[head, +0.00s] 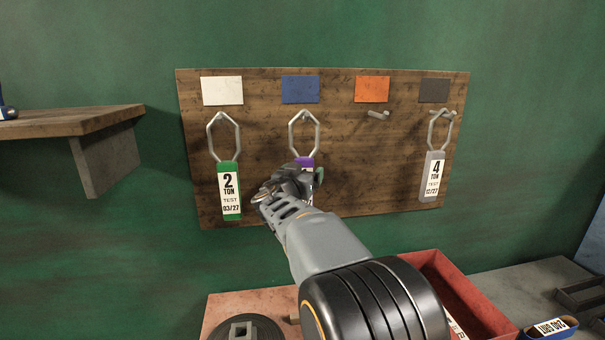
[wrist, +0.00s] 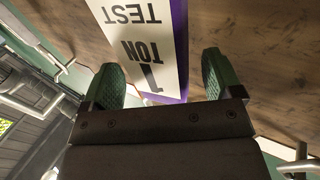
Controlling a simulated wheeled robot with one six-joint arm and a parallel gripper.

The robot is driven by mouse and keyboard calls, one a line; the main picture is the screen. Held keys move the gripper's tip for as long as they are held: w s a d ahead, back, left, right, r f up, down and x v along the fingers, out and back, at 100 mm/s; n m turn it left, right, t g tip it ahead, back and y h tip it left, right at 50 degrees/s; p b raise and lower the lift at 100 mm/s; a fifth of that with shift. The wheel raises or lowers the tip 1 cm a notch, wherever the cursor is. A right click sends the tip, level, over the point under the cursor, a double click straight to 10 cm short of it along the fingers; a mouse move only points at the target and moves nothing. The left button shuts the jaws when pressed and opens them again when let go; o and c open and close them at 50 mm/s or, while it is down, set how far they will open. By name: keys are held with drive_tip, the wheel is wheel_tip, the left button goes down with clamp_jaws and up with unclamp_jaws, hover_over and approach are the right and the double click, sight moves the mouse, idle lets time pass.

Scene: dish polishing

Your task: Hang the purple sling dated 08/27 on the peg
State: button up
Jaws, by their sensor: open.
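The purple sling (head: 305,160) hangs by its metal link (head: 303,130) on the peg under the blue card (head: 300,89). My gripper covers most of its tag in the head view. In the wrist view its white label (wrist: 145,40) reads "1 TON TEST" upside down; no date shows. My gripper (head: 306,176) is open at the sling. In the wrist view its green-padded fingers (wrist: 160,72) stand either side of the sling's end, with gaps beside it. A bare peg (head: 378,115) sticks out under the orange card (head: 372,89).
A green 2 TON sling (head: 229,187) hangs left and a grey 4 TON sling (head: 433,175) right on the wooden board (head: 345,190). A shelf (head: 80,121) juts out at left. A red tray (head: 480,300) and a blue sling (head: 551,328) lie below right.

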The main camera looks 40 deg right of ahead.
drive_tip(key=r+b+v, duration=0.1)
drive_tip(key=b+v, duration=0.4)
drive_tip(key=v, duration=0.9)
drive_tip(key=s+a+f+n+g+y, duration=0.1)
drive_tip(key=s+f+n+g+y, duration=0.2)
drive_tip(key=f, duration=0.5)
drive_tip(key=a+f+n+g+y, duration=0.1)
drive_tip(key=f+n+y, duration=0.2)
drive_tip(key=f+n, duration=0.3)
drive_tip(key=s+a+f+n+g+y, duration=0.2)
drive_tip(key=s+a+f+y, duration=0.7)
drive_tip(key=f, duration=0.5)
drive_tip(key=shift+s+a+g, duration=0.3)
drive_tip(key=shift+s+a, duration=0.6)
drive_tip(key=shift+a, duration=0.25)
